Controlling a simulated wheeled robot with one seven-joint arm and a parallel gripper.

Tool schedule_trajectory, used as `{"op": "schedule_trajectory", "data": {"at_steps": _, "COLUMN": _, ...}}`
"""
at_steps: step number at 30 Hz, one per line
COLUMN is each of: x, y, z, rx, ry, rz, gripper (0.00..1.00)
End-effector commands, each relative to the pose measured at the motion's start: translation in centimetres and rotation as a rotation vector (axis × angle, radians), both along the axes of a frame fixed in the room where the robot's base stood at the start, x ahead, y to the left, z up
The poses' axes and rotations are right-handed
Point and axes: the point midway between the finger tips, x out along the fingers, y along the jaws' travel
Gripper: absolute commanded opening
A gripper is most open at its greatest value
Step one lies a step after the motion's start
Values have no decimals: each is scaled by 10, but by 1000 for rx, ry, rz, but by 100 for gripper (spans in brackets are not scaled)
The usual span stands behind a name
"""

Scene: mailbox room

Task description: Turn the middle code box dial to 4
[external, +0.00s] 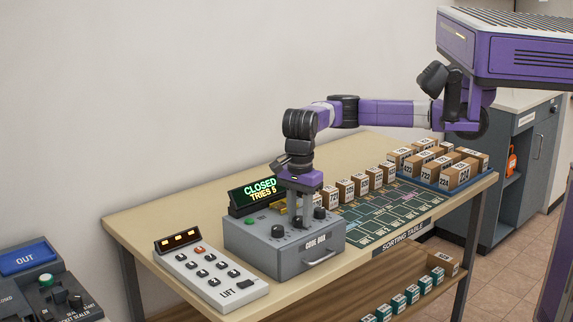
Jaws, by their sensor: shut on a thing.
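The grey code box (255,243) stands on the sorting table, with a display (262,190) behind it reading CLOSED, TRIES 5. My gripper (300,226) points straight down over the box top, its fingers shut on the middle dial, which they mostly hide. The left black dial (278,231) and the right black dial (320,212) show on either side, clear of the fingers. A green button (250,220) sits at the box's back left. The number the middle dial points to cannot be read.
A lift keypad (210,276) lies left of the box. A row of small numbered cartons (345,190) and a dark green sorting mat (385,214) lie to the right. A blue tray (478,179) of cartons stands at the far right.

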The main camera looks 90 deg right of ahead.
Motion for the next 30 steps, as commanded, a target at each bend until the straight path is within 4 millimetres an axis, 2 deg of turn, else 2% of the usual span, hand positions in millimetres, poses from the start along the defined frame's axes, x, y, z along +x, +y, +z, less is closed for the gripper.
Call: {"op": "schedule_trajectory", "data": {"at_steps": 30, "x": 1, "y": 1, "z": 1, "rx": 2, "ry": -4, "rz": 934, "gripper": 0}}
